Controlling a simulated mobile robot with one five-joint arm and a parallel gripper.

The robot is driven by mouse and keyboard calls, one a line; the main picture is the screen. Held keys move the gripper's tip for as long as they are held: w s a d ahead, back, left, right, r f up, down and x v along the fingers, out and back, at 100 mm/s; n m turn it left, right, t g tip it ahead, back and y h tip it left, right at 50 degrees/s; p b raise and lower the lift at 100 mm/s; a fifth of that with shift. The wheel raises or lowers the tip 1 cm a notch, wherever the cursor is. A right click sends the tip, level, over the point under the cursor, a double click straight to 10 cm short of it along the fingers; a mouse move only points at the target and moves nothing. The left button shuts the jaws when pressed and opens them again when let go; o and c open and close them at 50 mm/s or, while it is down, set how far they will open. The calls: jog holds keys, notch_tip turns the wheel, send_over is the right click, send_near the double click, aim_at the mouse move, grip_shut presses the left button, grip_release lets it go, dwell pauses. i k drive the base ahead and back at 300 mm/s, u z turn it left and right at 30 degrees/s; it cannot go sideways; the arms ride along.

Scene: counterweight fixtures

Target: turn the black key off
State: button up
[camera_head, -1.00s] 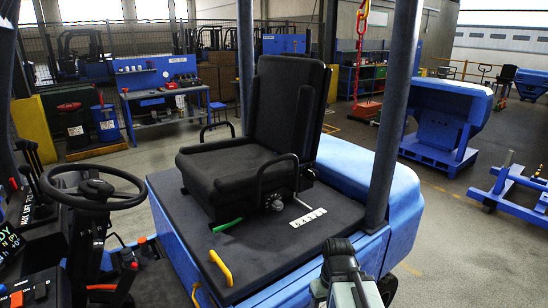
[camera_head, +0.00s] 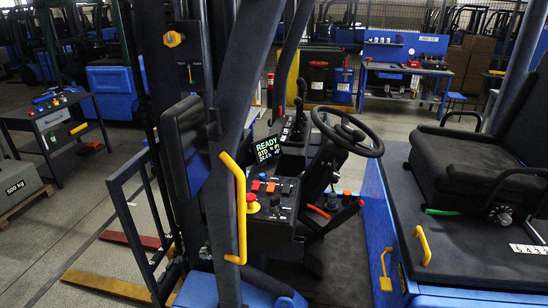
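The forklift's control console (camera_head: 284,222) is near the middle of the view, left of the steering wheel. It carries several small controls, including a red mushroom knob on a yellow base (camera_head: 252,203), orange and red buttons (camera_head: 263,186) and small dark knobs. A black key may be among these dark controls, but they are too small to tell which is the key or how it is turned. A lit display (camera_head: 267,149) above them reads READY in green. My gripper is not in view.
A dark post with a yellow grab handle (camera_head: 240,215) stands in front of the console's left side. The steering wheel (camera_head: 346,132) and seat (camera_head: 462,160) are to the right. A tool cart (camera_head: 55,130) and 500 kg weight (camera_head: 18,185) stand left.

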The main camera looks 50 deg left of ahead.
aim_at(275, 201)
jog(key=z, duration=0.05)
jog(key=k, duration=0.1)
jog(key=u, duration=2.9)
jog(key=k, duration=0.85)
jog(key=z, duration=1)
jog(key=i, duration=1)
jog(key=u, duration=0.1)
